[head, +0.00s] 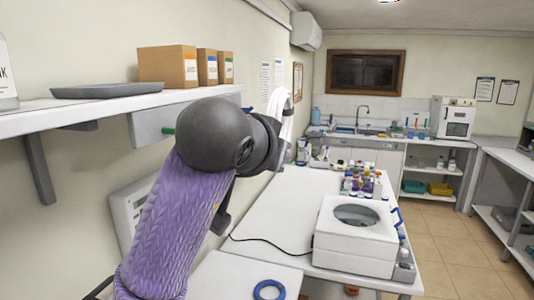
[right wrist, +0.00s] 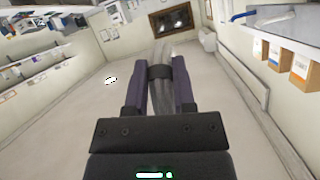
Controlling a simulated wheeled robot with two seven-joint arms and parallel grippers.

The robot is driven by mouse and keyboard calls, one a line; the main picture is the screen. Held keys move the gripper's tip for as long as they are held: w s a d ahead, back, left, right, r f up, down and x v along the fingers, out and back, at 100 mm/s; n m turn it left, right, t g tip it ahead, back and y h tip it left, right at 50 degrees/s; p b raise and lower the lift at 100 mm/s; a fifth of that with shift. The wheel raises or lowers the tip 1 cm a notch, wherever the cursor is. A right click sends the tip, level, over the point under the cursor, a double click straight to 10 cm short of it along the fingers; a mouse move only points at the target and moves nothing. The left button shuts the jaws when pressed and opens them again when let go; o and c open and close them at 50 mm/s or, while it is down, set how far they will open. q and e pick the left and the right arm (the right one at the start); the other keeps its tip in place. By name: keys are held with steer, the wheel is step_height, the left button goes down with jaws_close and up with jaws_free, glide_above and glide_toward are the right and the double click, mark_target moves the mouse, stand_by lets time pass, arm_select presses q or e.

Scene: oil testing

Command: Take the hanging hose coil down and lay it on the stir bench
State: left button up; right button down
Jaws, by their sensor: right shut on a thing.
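The hose coil (head: 281,104) shows as pale white strands at the far end of my right arm in the head view, up in front of the wall. My right gripper (right wrist: 161,75) is shut on it in the right wrist view, where the pale strands (right wrist: 168,100) run between the two purple-sided fingers. A dark band crosses the strands near the fingertips. In the head view my wrist hides most of the gripper and part of the coil. A white bench (head: 275,205) stretches below and beyond the arm. My left gripper is not in view.
A wall shelf (head: 120,103) with a grey tray (head: 94,90) and cardboard boxes (head: 167,66) is close on the left. A white machine (head: 355,243) and several small bottles stand on the bench's right side. A blue ring (head: 269,290) lies nearest. The bench's left-middle is mostly clear, crossed by a black cable.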

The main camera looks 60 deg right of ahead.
steer(key=s+d+p, duration=0.1)
steer(key=s+d, duration=0.1)
steer(key=s, duration=0.4)
steer(key=shift+s, duration=0.3)
